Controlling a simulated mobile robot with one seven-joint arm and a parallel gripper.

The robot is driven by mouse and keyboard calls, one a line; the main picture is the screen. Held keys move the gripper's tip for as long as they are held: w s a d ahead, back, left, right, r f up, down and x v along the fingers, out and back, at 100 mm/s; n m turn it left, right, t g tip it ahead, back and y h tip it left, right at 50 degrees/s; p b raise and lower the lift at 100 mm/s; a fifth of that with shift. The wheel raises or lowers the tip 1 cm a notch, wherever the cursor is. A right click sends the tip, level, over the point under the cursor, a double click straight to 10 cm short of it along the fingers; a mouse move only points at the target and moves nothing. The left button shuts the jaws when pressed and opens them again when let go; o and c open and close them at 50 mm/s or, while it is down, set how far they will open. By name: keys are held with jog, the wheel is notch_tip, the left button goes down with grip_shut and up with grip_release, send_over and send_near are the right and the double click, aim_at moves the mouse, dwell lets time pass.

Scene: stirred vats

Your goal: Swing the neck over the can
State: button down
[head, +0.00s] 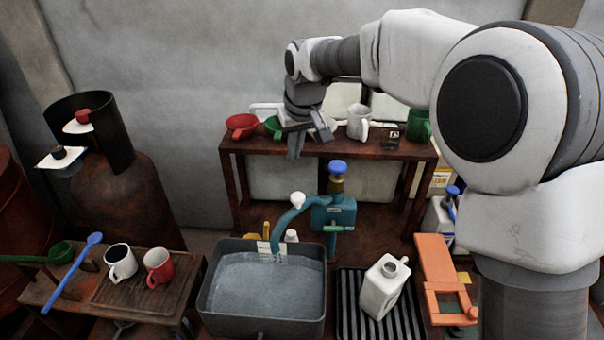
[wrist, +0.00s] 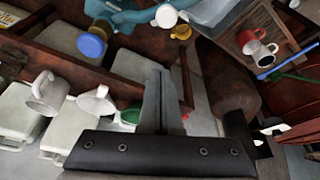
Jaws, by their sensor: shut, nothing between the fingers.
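The teal curved neck (head: 289,218) runs left from the teal pump body (head: 335,213). Its outlet end hangs over the grey vat (head: 213,300), by a white label. A white knob (head: 297,200) sits on top of the neck. The neck also shows at the top of the wrist view (wrist: 128,16). The white can (head: 383,288) stands on a black ribbed mat right of the vat, its round mouth facing up, apart from the neck. My gripper (head: 294,152) is shut and empty, in front of the shelf, above and behind the neck. Its fingers (wrist: 162,75) show together in the wrist view.
An orange clamp-like frame (head: 437,265) lies right of the can. Mugs and ladles rest on a low table at left.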

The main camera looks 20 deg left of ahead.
jog(key=shift+a+f, duration=0.15)
jog(key=shift+a, duration=0.25)
jog(key=shift+f, duration=0.1)
notch_tip(320, 180, down, 9)
jog(key=p, duration=0.2)
jog(key=shift+s+d, duration=0.25)
jog(key=shift+d, duration=0.05)
jog(key=shift+d+f, duration=0.1)
jog(key=shift+d, duration=0.1)
dwell(0.5)
